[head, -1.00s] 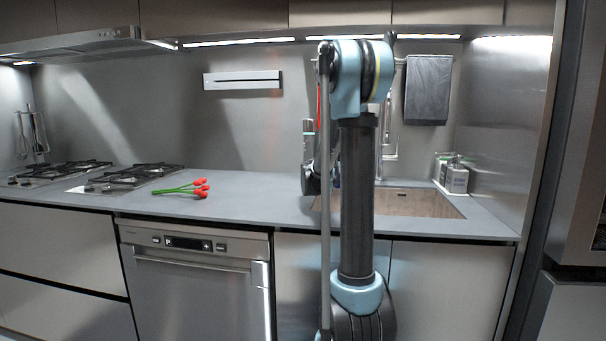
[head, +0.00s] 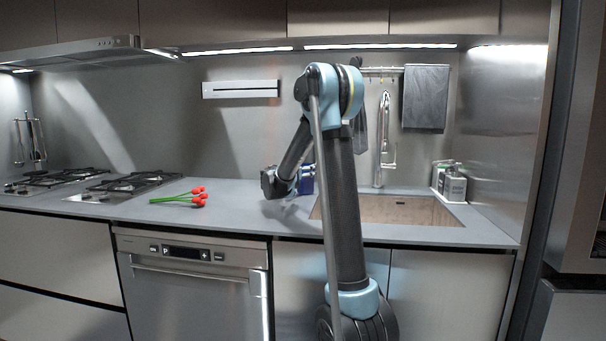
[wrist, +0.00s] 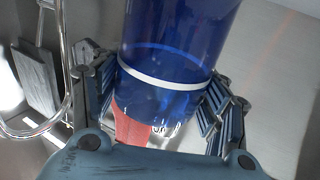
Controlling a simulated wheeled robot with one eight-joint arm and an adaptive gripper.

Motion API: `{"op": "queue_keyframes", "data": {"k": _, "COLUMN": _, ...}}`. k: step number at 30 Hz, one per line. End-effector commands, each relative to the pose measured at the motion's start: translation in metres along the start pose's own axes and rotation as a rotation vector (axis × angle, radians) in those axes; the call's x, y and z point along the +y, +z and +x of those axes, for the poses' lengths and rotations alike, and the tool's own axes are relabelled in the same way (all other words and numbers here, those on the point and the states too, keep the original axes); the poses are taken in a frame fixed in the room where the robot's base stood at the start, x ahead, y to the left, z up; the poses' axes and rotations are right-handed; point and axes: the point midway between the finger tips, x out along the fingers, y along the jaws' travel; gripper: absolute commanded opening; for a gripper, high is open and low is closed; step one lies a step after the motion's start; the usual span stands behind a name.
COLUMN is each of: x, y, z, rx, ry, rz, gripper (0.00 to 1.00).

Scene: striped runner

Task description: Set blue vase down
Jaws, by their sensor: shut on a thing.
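The blue vase (wrist: 178,45) is a glossy blue cylinder with a white band, filling the upper middle of the wrist view. My gripper (wrist: 158,95) is shut on it, with jointed fingers on both sides. In the head view my wrist end is above the counter, left of the sink. A small blue patch (head: 307,180) shows just right of it, mostly hidden by my arm; I cannot tell whether it is the vase. The vase's base and its gap to the counter cannot be made out.
Red flowers (head: 197,196) with green stems lie on the counter (head: 235,203), left of my arm. A sink (head: 410,209) with a tall faucet (head: 383,140) is at right. Soap bottles (head: 454,183) stand beyond it. A red-and-white thing (wrist: 133,128) shows below the vase.

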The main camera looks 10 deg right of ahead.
Motion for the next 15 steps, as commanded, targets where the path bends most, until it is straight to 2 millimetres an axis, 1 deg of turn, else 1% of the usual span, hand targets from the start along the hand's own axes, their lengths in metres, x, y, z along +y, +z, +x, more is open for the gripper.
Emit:
{"op": "queue_keyframes", "data": {"k": 1, "x": -0.0079, "y": -0.0002, "z": -0.0020, "rx": 0.000, "ry": -0.001, "rz": 0.000, "gripper": 0.06}}
{"op": "queue_keyframes", "data": {"k": 2, "x": -0.0110, "y": -0.0002, "z": -0.0029, "rx": 0.000, "ry": 0.000, "rz": 0.000, "gripper": 0.06}}
{"op": "queue_keyframes", "data": {"k": 5, "x": -0.0097, "y": 0.0060, "z": -0.0025, "rx": 0.000, "ry": 0.001, "rz": 0.000, "gripper": 0.06}}
{"op": "queue_keyframes", "data": {"k": 14, "x": -0.0095, "y": 0.0077, "z": -0.0023, "rx": 0.000, "ry": 0.001, "rz": 0.000, "gripper": 0.06}}
{"op": "queue_keyframes", "data": {"k": 15, "x": -0.0094, "y": 0.0076, "z": -0.0023, "rx": 0.000, "ry": 0.001, "rz": 0.000, "gripper": 0.77}}
